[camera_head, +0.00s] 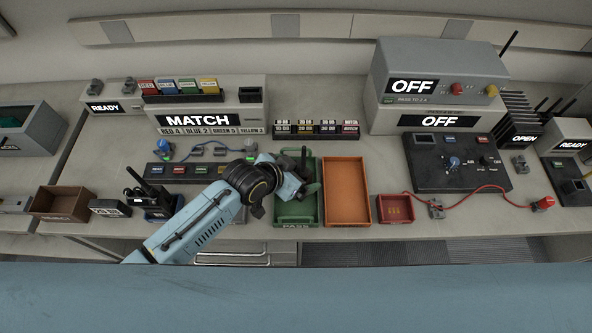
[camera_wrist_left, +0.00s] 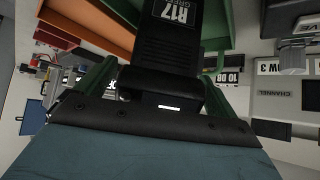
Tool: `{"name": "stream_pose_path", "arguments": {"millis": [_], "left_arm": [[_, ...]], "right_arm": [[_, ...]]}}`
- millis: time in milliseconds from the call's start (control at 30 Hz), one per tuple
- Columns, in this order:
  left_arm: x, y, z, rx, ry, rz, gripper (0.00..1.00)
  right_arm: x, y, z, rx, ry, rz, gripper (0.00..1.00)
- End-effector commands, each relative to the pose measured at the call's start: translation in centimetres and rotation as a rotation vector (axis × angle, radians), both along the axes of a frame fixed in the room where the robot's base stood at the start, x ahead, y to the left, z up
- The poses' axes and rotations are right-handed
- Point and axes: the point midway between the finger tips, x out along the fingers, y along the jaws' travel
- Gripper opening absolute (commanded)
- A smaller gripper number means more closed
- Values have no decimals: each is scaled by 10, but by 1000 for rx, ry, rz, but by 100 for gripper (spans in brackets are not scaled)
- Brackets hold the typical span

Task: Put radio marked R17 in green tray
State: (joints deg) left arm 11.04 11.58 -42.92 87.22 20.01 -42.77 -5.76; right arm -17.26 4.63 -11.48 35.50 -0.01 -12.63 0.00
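My left arm reaches in from the left, and its gripper (camera_head: 306,184) is over the green tray (camera_head: 296,218). It holds a black radio marked R17 (camera_wrist_left: 172,38) between its two green fingers in the left wrist view. The radio's lower end is hidden behind the gripper body there. In the head view the radio is small and dark against the tray, and I cannot tell whether it touches the tray floor. The green tray's wall also shows beside the radio in the left wrist view (camera_wrist_left: 215,18). My right gripper is not in view.
An orange tray (camera_head: 347,192) stands just right of the green tray, and a small red tray (camera_head: 396,209) is further right. Labelled boxes (camera_head: 316,129) stand behind the trays. Another black radio (camera_head: 152,193) stands left of my arm, near a brown bin (camera_head: 62,204).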

Motion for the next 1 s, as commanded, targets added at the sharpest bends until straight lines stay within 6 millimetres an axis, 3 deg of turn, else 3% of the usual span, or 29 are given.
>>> {"name": "stream_pose_path", "arguments": {"millis": [367, 1000], "left_arm": [[-4, 4, 9, 0, 0, 0, 94], [-55, 56, 82, 0, 0, 0, 94]], "right_arm": [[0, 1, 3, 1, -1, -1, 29], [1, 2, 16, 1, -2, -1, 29]]}}
